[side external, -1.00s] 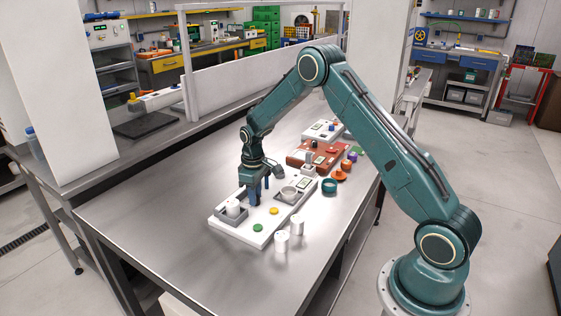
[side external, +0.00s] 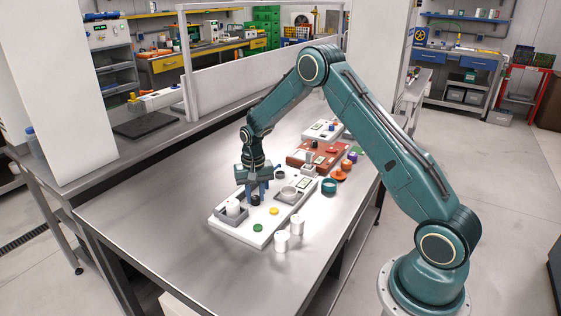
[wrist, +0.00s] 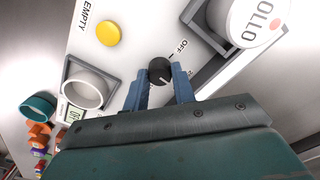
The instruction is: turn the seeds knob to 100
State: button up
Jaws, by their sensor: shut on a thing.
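The dark round knob (wrist: 160,70) sits on the white panel (wrist: 120,55) beside a printed "OFF" label. My gripper (wrist: 160,82) is shut on the knob, one blue finger on each side of it. A light pointer line shows on the knob, aimed toward my gripper's palm; "OFF" lies to the upper right of the knob. In the side view my gripper (side external: 257,194) points down over the middle of the panel (side external: 241,230), and the knob (side external: 256,200) shows between the fingers. A small display (wrist: 75,113) is partly visible, its reading too small to tell.
A white cup (side external: 234,207) stands in a grey holder left of the knob. A pale grey cup (wrist: 84,91) sits in a square holder on the other side. Yellow (wrist: 108,34) and green (side external: 258,228) buttons are on the panel. White containers (side external: 282,241) stand in front; other panels lie behind.

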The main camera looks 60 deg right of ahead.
aim_at(255, 197)
jog(key=m, duration=0.4)
jog(key=shift+m, duration=0.3)
jog(key=m, duration=0.3)
jog(key=shift+m, duration=0.3)
jog(key=m, duration=0.3)
jog(key=shift+m, duration=2.1)
jog(key=o, duration=1)
jog(key=shift+r, duration=0.1)
notch_tip(255, 197, up, 14)
